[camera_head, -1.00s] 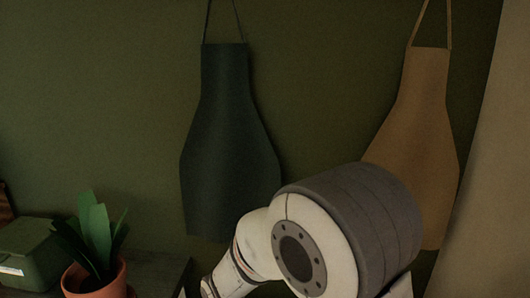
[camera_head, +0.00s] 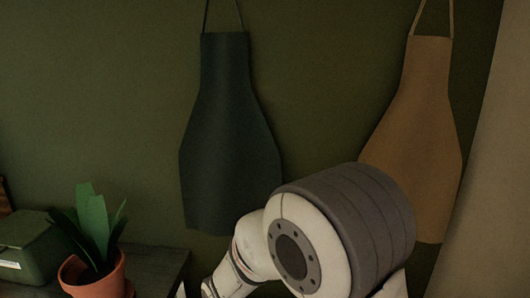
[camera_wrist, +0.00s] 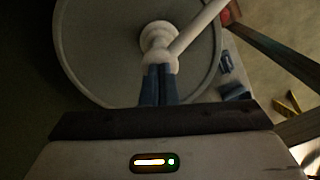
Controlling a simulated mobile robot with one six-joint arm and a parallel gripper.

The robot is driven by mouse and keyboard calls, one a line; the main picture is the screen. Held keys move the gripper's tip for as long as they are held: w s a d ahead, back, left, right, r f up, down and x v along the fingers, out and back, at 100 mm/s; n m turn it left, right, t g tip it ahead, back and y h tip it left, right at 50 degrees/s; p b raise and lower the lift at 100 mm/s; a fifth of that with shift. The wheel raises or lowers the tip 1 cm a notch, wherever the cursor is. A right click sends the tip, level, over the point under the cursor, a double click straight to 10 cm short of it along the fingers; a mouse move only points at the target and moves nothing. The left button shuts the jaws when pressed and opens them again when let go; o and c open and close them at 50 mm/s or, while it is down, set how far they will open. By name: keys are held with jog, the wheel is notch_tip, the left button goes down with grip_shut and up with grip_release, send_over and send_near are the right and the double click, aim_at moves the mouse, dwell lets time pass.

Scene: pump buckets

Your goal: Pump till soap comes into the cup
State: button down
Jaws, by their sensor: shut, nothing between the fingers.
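In the wrist view, a white pump (camera_wrist: 158,36) stands at the middle of a round grey bucket lid (camera_wrist: 100,45) with a pale rim. Its spout (camera_wrist: 203,24) runs to the upper right and leaves the picture. My gripper (camera_wrist: 160,70) is shut, its two blue fingers side by side and empty. The fingertips are at the near side of the pump head; I cannot tell whether they touch it. No cup and no soap can be made out. The head view shows neither bucket nor gripper.
In the head view, a potted plant (camera_head: 94,272) and a green box (camera_head: 30,245) stand lower left. A dark apron (camera_head: 228,140) and a tan apron (camera_head: 425,130) hang behind.

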jog(key=shift+r+p, duration=1.8)
jog(key=shift+r, duration=0.7)
jog(key=shift+f, duration=0.2)
jog(key=shift+f+b, duration=2.25)
jog(key=shift+f, duration=0.3)
jog(key=shift+r+p, duration=1.95)
jog(key=shift+r, duration=0.75)
notch_tip(320, 180, up, 6)
jog(key=p, duration=0.4)
